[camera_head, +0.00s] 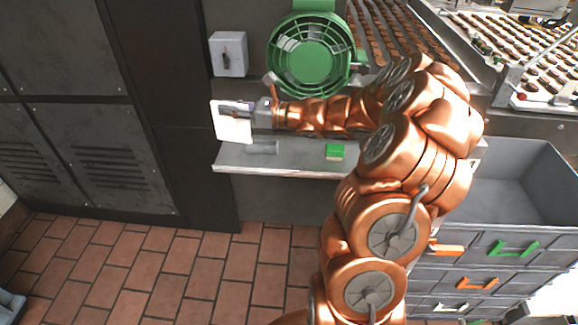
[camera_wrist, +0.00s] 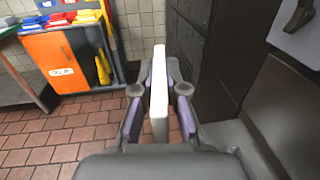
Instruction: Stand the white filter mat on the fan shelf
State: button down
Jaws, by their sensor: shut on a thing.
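The white filter mat (camera_head: 236,126) is a flat white slab held upright above the left end of the fan shelf (camera_head: 290,167). My gripper (camera_head: 248,115) is shut on it, reaching in from the right. In the wrist view the mat (camera_wrist: 159,95) shows edge-on between the two fingers of my gripper (camera_wrist: 158,112). The shelf is a grey ledge below the green fan (camera_head: 312,56). In the head view the mat's lower edge appears near the shelf's back edge; I cannot tell whether it touches.
A grey cylinder (camera_head: 262,147) and a green-and-white block (camera_head: 335,151) lie on the shelf. A grey switch box (camera_head: 229,54) is on the wall above. Dark cabinets (camera_head: 75,120) stand left. Grey crates (camera_head: 500,230) stand right. The tiled floor in front is clear.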

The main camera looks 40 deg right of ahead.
jog(key=s+d+f+m+t+h+b, duration=0.2)
jog(key=s+d+f+m+h+b, duration=0.35)
jog(key=d+b, duration=0.5)
jog(key=s+d+f+m+t+h+b, duration=0.2)
jog(key=s+d+f+h+b, duration=0.35)
jog(key=d+f+b, duration=0.55)
jog(key=w+d+f+b, duration=0.1)
jog(key=w, duration=0.6)
jog(key=w+d+f+b, duration=0.1)
jog(key=w, duration=0.6)
jog(key=shift+d+f, duration=0.3)
jog(key=shift+d, duration=0.1)
jog(key=shift+s+f+b, duration=0.1)
jog(key=shift+f+b, duration=0.1)
jog(key=shift+b, duration=0.25)
jog(key=c, duration=1.2)
grip_release()
jog(key=shift+r, duration=0.1)
jog(key=shift+r+p, duration=0.15)
jog(key=shift+p, duration=0.15)
